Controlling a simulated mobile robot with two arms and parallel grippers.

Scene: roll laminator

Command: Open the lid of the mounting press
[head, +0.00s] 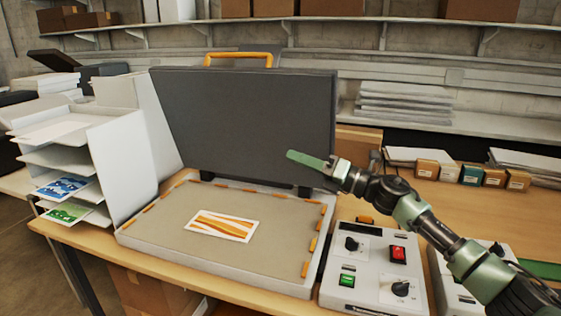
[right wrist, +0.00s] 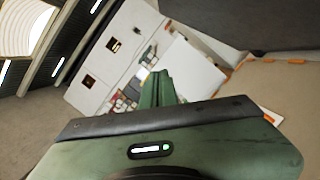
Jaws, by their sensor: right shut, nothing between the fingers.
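The mounting press has a dark grey lid (head: 245,120) that stands raised, close to upright, at the back of its base. An orange handle (head: 238,58) is on the lid's top edge. The pale base (head: 160,222) lies open, with orange marks around its rim and a print with orange stripes (head: 222,226) on its bed. My right gripper (head: 306,160) is shut and empty, in front of the lid's lower right part. Its green fingers also show in the right wrist view (right wrist: 157,88). I cannot tell whether it touches the lid. My left gripper is not in view.
A control box (head: 370,268) with knobs and switches stands right of the base, under my right arm. A white paper rack (head: 122,165) stands close on the left. Small boxes (head: 471,174) line the table's back right. Shelves (head: 440,118) run behind.

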